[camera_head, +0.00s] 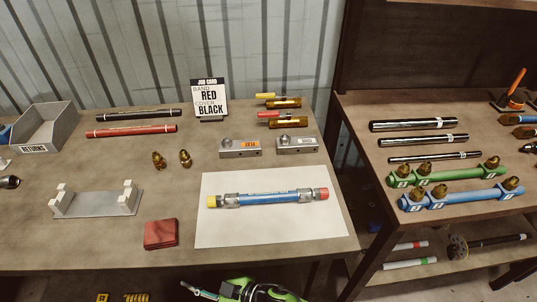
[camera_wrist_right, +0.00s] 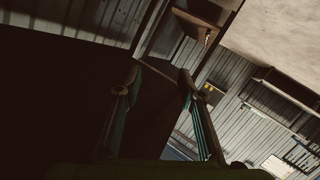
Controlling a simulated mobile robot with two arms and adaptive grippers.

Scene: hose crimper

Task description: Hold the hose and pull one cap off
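A blue hose (camera_head: 268,198) with metal fittings at both ends lies across a white mat (camera_head: 225,237) on the workbench. A yellow cap (camera_head: 212,202) covers its left end and a red cap (camera_head: 323,193) its right end. In the right wrist view my right gripper (camera_wrist_right: 160,76) has its two fingers apart with nothing between them, away from the hose. My left gripper cannot be made out.
Left of the mat stand a grey cradle (camera_head: 95,204) and red pads (camera_head: 161,234). Behind are brass fittings (camera_head: 159,159), metal blocks (camera_head: 240,148), a job card (camera_head: 209,98) and a returns bin (camera_head: 45,130). A second bench (camera_head: 372,155) with hoses stands right, across a gap.

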